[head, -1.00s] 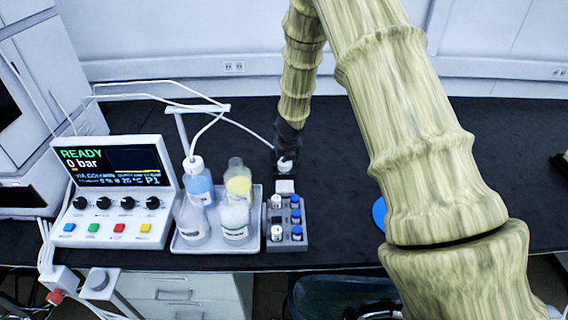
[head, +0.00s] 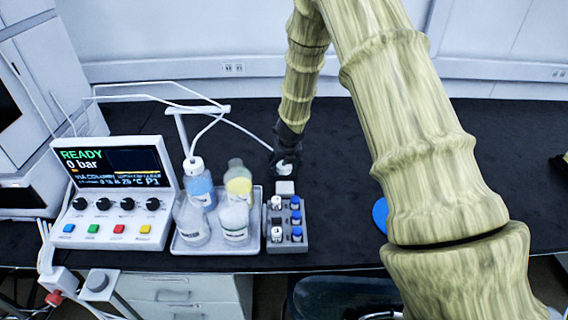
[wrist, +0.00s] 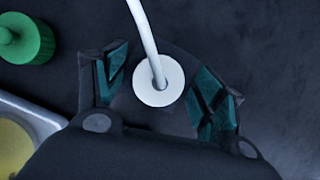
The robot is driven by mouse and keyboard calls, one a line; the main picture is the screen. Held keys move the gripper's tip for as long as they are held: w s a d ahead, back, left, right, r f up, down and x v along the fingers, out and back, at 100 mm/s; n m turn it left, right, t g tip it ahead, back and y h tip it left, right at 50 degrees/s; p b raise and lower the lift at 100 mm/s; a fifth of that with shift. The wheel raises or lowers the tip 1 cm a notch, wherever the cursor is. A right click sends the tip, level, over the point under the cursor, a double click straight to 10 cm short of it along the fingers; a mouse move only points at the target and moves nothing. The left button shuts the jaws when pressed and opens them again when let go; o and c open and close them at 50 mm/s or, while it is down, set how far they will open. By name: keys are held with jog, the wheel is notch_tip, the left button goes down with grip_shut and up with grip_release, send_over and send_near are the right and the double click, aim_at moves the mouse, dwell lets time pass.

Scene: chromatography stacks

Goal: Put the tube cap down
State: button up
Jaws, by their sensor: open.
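The tube cap (wrist: 158,84) is a round white cap with a thin white tube running up from its centre. In the wrist view it sits between the two parted fingers of my gripper (wrist: 160,88), with dark gaps on both sides. My gripper is open. In the head view my gripper (head: 286,160) is low over the black bench behind the vial rack, and the white cap (head: 284,168) shows at its tips. Whether the cap rests on the bench is hard to tell.
A vial rack (head: 288,246) with white and blue caps stands in front of my gripper. A tray (head: 216,249) of bottles stands left of it, near a control panel (head: 112,190). A green cap (wrist: 27,38) lies left in the wrist view.

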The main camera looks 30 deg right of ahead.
jog(key=p+v, duration=0.1)
jog(key=v, duration=1.1)
jog(key=shift+p, duration=0.4)
